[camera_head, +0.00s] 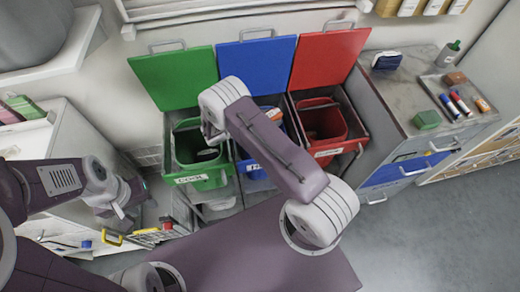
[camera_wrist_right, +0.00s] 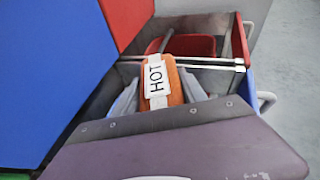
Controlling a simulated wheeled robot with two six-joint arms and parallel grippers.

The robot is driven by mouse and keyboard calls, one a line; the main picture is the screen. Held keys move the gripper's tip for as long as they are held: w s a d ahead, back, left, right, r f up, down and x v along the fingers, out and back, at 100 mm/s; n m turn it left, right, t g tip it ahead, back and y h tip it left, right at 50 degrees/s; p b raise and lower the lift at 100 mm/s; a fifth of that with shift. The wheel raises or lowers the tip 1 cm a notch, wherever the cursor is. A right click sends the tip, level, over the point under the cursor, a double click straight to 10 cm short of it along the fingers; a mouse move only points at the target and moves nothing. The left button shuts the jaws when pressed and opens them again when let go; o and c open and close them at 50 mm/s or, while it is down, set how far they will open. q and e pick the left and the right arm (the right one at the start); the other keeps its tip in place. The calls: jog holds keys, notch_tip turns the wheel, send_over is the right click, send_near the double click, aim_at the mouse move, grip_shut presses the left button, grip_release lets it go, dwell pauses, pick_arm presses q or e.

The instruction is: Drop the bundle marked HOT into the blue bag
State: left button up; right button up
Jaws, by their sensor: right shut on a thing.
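The bundle marked HOT (camera_wrist_right: 174,88) is orange with a white band lettered HOT. In the right wrist view it sits between the grey fingers of my right gripper (camera_wrist_right: 158,92), which is shut on it. In the head view my right forearm reaches over the blue compartment and mostly hides this gripper; a bit of orange shows beside the arm. The blue bag (camera_head: 257,174) is partly visible under the arm, its front label mostly covered. My left gripper (camera_head: 118,210) is empty at the left, low beside the white cabinet; its finger opening is unclear.
A green bag (camera_head: 190,150) stands left of the blue one and a red bag (camera_head: 325,122) right. Their green (camera_head: 175,78), blue (camera_head: 258,70) and red (camera_head: 328,58) lids stand open behind. A grey counter (camera_head: 408,88) at the right holds a tray and small items.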

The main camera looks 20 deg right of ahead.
jog(key=shift+w+f, duration=0.1)
jog(key=shift+f, duration=0.2)
notch_tip(320, 180, down, 5)
jog(key=b, duration=0.4)
jog(key=shift+f, duration=0.2)
jog(key=o, duration=1.6)
jog(key=b+v, duration=0.1)
jog(key=v, duration=0.8)
jog(key=shift+d+r, duration=0.1)
